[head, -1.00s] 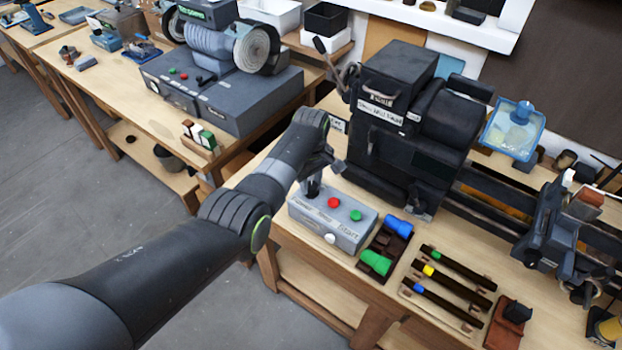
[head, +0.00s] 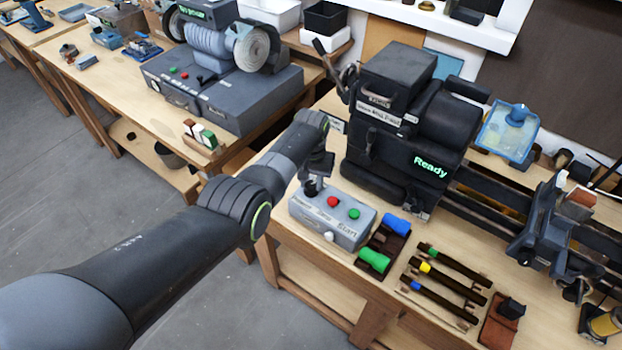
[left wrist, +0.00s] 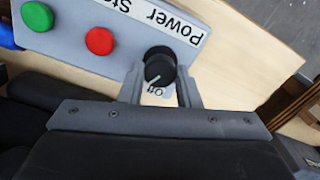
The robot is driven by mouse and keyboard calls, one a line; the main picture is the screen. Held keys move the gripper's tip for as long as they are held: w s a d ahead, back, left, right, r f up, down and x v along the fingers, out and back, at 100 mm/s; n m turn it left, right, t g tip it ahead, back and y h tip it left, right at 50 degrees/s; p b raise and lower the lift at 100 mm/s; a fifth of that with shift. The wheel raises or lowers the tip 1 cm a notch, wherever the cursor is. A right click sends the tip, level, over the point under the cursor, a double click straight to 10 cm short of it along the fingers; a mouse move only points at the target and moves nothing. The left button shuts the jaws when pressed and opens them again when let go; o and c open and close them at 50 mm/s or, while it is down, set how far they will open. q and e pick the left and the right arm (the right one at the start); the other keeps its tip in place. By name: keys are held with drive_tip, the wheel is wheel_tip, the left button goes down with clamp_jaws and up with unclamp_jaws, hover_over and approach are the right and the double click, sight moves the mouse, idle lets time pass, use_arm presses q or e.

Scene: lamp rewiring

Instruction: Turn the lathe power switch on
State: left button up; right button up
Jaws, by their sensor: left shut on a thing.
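The grey lathe control box (head: 340,231) stands on the bench in front of the black lathe (head: 398,125). Its dark round power switch knob (head: 311,188) is at the left end, and it also shows in the left wrist view (left wrist: 158,62) beside the printed word Power. A pale line on the knob points down-left in that view, near a partly hidden "Off" label (left wrist: 152,91). My left gripper (left wrist: 160,78) is shut on the knob, one finger at each side. The lathe's display (head: 430,167) glows green with "Ready". My right gripper is not in view.
Red (head: 333,202) and green (head: 354,214) buttons sit on the box close to the knob. Right of the box are a holder with blue and green handles (head: 374,261) and several dark tools (head: 446,280).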

sight(311, 184)
use_arm(q)
drive_tip(key=shift+m, duration=1.9)
drive_tip(key=o, duration=1)
drive_tip(key=shift+r, duration=0.1)
drive_tip(key=shift+r+p, duration=0.35)
wheel_tip(311, 184, up, 5)
drive_tip(key=shift+f+p, duration=0.15)
drive_tip(key=shift+p, duration=0.35)
wheel_tip(311, 184, up, 12)
drive_tip(key=b, duration=0.2)
drive_tip(key=shift+f+b, duration=0.1)
drive_tip(key=shift+b, duration=0.2)
